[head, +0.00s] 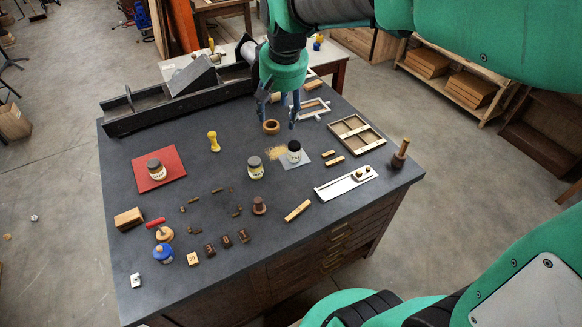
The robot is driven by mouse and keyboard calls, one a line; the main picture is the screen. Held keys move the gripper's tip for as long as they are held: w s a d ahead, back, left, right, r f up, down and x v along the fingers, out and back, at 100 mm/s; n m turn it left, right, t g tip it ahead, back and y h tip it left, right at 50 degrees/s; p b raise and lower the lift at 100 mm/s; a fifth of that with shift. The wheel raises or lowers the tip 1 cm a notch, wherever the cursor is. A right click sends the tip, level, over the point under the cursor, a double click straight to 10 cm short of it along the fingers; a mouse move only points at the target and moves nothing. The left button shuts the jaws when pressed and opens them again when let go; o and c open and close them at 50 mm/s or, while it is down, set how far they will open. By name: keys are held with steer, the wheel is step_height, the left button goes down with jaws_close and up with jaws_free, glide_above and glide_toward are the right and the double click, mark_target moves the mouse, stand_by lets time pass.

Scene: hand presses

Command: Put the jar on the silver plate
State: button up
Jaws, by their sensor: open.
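A jar with a black lid and pale label (294,154) stands upright on the silver plate (291,167), a small grey square right of the table's middle. A second jar with a grey lid (255,170) stands on the bare dark tabletop left of the plate. A third jar with a brownish-grey lid (157,170) stands on a red mat (173,180) at the left. My gripper (277,120) is open and points down, beyond the silver plate in the picture. Nothing shows between its fingers; its height above the table is hard to tell.
A wooden ring (271,128) appears near my left finger. A crumbly tan heap (276,153) lies between two jars. A white slide tool (345,183), a divided wooden frame (357,137) and a yellow pawn-shaped piece (213,141) stand around. Small blocks (226,241) fill the front.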

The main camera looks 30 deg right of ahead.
steer(key=s+a+r+n+t, duration=0.1)
steer(key=s+a, duration=0.3)
steer(key=s, duration=0.7)
steer(key=s+a+n+t, duration=0.1)
steer(key=s+a, duration=0.2)
steer(key=s, duration=0.8)
steer(key=shift+a+r+t, duration=0.3)
steer(key=shift+a+r, duration=0.05)
steer(key=shift+r, duration=0.05)
step_height(320, 180, down, 6)
steer(key=b, duration=0.6)
steer(key=shift+f, duration=0.2)
